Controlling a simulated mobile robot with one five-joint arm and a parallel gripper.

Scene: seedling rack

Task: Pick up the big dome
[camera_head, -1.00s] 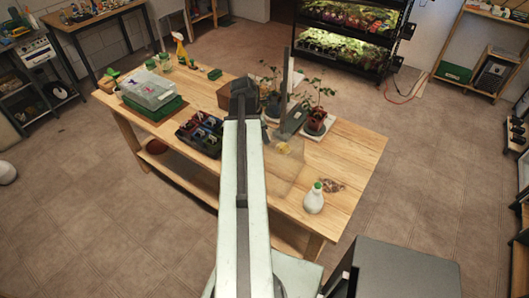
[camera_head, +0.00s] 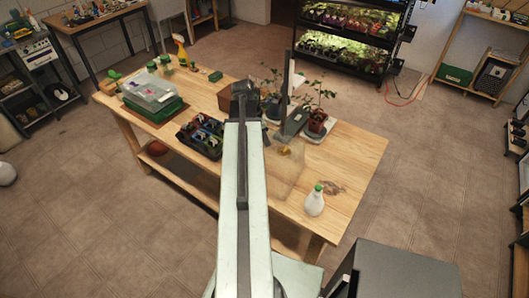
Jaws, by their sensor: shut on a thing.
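A large clear, box-shaped cover that looks like the big dome (camera_head: 150,88) is at the left end of the wooden table, over a green tray (camera_head: 160,111). Whether it rests fully on the tray is too small to tell. My pale arm reaches up the middle of the picture to a dark joint over the table, to the right of the dome.
A black tray of small pots (camera_head: 200,136) stands between dome and arm. Potted plants (camera_head: 314,121) stand right of the arm. A white bottle (camera_head: 315,200) stands at the front right, a yellow spray bottle (camera_head: 181,48) at the back. The table's right end is mostly clear.

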